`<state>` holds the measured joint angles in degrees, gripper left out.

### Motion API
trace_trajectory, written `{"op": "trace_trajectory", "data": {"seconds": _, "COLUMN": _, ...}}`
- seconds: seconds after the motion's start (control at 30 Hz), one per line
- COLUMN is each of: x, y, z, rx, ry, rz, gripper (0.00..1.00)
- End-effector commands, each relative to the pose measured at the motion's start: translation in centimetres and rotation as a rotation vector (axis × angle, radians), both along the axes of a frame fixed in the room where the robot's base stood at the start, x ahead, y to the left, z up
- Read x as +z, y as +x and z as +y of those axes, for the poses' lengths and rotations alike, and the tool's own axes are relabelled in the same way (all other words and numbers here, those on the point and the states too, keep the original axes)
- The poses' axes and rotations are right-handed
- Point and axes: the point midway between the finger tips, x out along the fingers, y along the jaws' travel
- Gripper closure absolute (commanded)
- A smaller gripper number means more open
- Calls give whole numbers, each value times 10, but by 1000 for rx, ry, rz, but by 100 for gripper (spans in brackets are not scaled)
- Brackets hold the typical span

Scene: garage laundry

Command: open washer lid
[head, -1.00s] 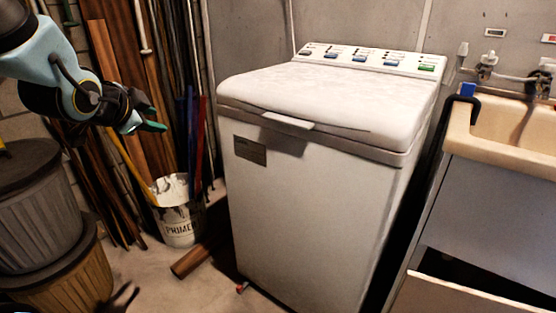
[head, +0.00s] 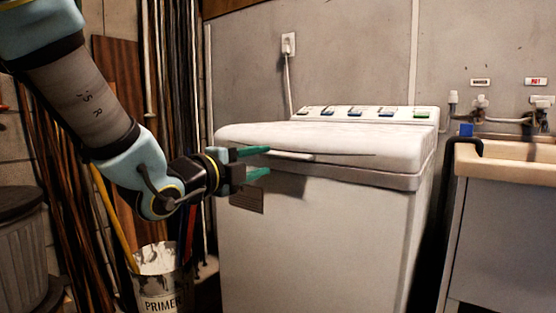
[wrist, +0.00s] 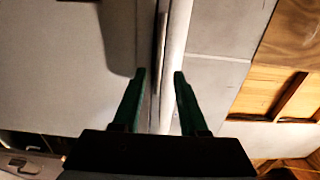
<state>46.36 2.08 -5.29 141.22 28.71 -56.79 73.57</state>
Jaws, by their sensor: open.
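The white washer (head: 315,240) stands in the middle of the head view with its lid (head: 330,139) closed. A thin handle lip (head: 300,156) sticks out at the lid's front edge. My gripper (head: 262,162) is open at the front left of the lid, its green fingers pointing right, one at about lid-edge height and one lower. In the wrist view, the green fingers of my gripper (wrist: 158,72) stand apart, with the lid's edge (wrist: 177,50) running between and beyond them. I cannot tell whether a finger touches the lip.
A control panel (head: 365,113) runs along the washer's back. A sink (head: 520,150) with taps stands at the right. A primer bucket (head: 160,285) and leaning boards (head: 118,110) are at the left, by a ribbed bin (head: 22,250).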

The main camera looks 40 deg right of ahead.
Motion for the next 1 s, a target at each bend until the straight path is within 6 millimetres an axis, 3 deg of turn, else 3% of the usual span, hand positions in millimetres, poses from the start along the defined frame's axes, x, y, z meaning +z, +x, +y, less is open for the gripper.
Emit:
{"op": "trace_trajectory", "data": {"seconds": 0.1, "x": -1, "y": 6, "z": -24, "rx": -2, "ry": 0, "rz": 1, "gripper": 57}}
{"op": "trace_trajectory", "data": {"seconds": 0.33, "x": -1, "y": 14, "z": -55, "rx": -1, "ry": 0, "rz": 1, "gripper": 57}}
{"op": "trace_trajectory", "data": {"seconds": 0.77, "x": -1, "y": 17, "z": -64, "rx": 1, "ry": 1, "rz": 1, "gripper": 57}}
{"op": "trace_trajectory", "data": {"seconds": 1.0, "x": -1, "y": 17, "z": -64, "rx": 1, "ry": 1, "rz": 1, "gripper": 83}}
